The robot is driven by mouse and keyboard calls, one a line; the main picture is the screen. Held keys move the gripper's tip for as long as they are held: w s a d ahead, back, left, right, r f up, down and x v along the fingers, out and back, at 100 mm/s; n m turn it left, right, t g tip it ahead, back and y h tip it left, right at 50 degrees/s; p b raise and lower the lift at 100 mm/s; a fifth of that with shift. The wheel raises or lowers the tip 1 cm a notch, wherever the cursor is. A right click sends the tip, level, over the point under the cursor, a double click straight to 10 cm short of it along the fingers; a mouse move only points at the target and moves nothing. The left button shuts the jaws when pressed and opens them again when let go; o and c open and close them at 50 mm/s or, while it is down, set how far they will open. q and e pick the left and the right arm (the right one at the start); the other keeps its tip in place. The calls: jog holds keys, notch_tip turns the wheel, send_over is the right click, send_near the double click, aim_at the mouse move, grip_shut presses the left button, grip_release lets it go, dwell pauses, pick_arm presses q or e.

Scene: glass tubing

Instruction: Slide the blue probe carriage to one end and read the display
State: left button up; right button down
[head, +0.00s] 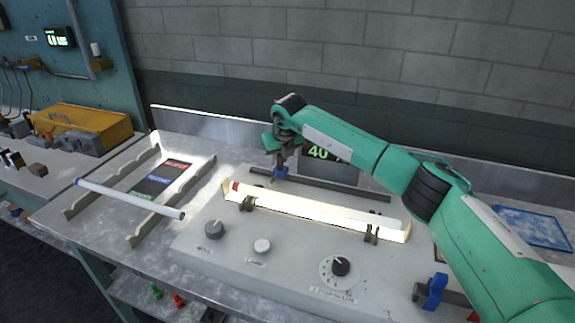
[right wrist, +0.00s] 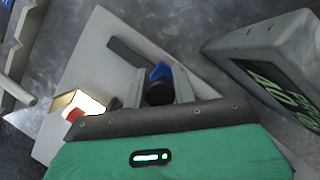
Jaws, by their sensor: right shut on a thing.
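The blue probe carriage (head: 279,173) sits on the dark rail (head: 340,190) behind the glowing tube, near the rail's left end. My right gripper (head: 281,160) reaches down from above and is shut on the carriage. In the right wrist view the carriage (right wrist: 160,72) shows between the two fingers, with a dark round part in front. The display (head: 328,155) stands behind the rail with green digits. My arm partly covers it; "40" is readable and the rest is hidden. The display (right wrist: 275,85) also shows at a slant in the right wrist view. My left gripper is not in view.
A lit glass tube (head: 315,208) rests in clips on the grey console (head: 200,245), which has several knobs in front. A white tube (head: 130,198) lies across a rack at left. A blue tray (head: 532,228) lies at right.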

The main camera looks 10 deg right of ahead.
dwell(0.3)
jog(key=c, duration=1.1)
grip_release()
jog(key=shift+c, duration=0.2)
